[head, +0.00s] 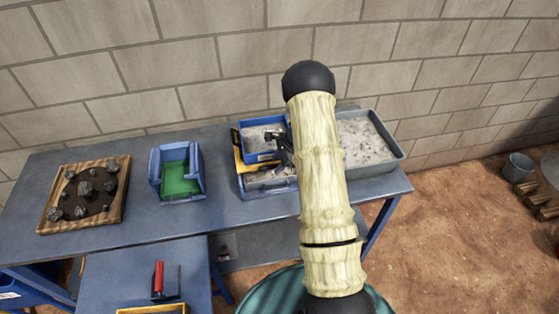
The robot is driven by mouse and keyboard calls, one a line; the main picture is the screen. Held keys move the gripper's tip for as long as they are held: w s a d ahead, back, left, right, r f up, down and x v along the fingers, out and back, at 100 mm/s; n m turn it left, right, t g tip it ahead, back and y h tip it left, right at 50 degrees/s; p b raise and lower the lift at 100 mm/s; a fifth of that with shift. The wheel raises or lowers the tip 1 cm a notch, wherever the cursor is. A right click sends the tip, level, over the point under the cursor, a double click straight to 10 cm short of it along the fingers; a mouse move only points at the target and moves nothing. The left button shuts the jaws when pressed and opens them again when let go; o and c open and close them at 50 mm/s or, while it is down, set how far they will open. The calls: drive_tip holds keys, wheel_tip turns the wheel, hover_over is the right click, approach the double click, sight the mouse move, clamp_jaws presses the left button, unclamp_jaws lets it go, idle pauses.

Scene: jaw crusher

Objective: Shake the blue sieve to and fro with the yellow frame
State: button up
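The blue sieve (259,157) stands on the blue-grey table in the head view, holding grey grit. The yellow frame (238,152) shows along its left side. Below and in front, a blue tray (266,191) also holds grey material. My gripper (277,140) is dark and small, at the right side of the sieve, over its rim. Whether its fingers touch or grip the sieve is too small to tell. My pale arm hides the right part of the sieve and frame.
A grey tray of gravel (398,152) stands to the right, partly behind my arm. A blue box with a green inside (158,175) and a wooden tray of rocks (122,194) stand left. A lower table (110,275) holds a red-handled tool (159,277). A brick wall (190,60) closes the back.

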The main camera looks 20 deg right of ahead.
drive_tip(key=shift+r, duration=0.1)
drive_tip(key=b+v, duration=0.3)
drive_tip(key=v, duration=1.4)
drive_tip(key=shift+d+r, duration=0.1)
drive_tip(key=s+a+r+n+h, duration=0.2)
drive_tip(key=s+a+n+h, duration=0.2)
drive_tip(key=s+a+n, duration=1.5)
drive_tip(key=shift+s+n, duration=0.4)
drive_tip(key=shift+s, duration=0.4)
